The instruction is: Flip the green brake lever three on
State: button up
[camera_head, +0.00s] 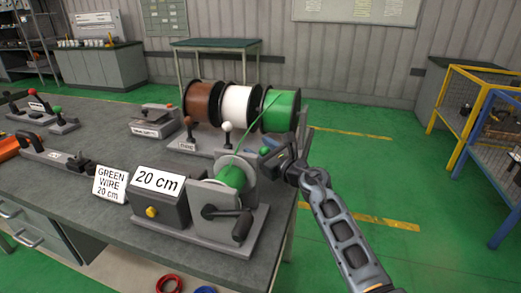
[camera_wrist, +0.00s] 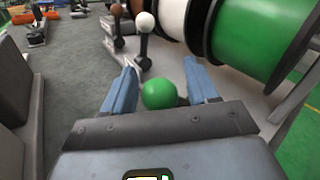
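The green brake lever's ball knob (camera_wrist: 159,94) shows in the wrist view between my two blue fingers, with a gap on each side. My gripper (camera_wrist: 160,78) is open around or just above it; the exact depth is unclear. In the head view my gripper (camera_head: 271,145) is beside the green wire spool (camera_head: 281,110) and hides the green knob. The white-knobbed lever (camera_head: 227,132) and brown-knobbed lever (camera_head: 188,125) stand to the left, and they also show ahead in the wrist view. The green lever's shaft is hidden.
The white spool (camera_head: 238,105) and brown spool (camera_head: 203,102) stand behind the levers. A winder with a crank (camera_head: 240,225) and a "20 cm" box (camera_head: 158,185) are at the bench front. Green wire runs from spool to winder. Open floor lies right of the bench.

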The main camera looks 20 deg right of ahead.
grip_shut()
dwell(0.3)
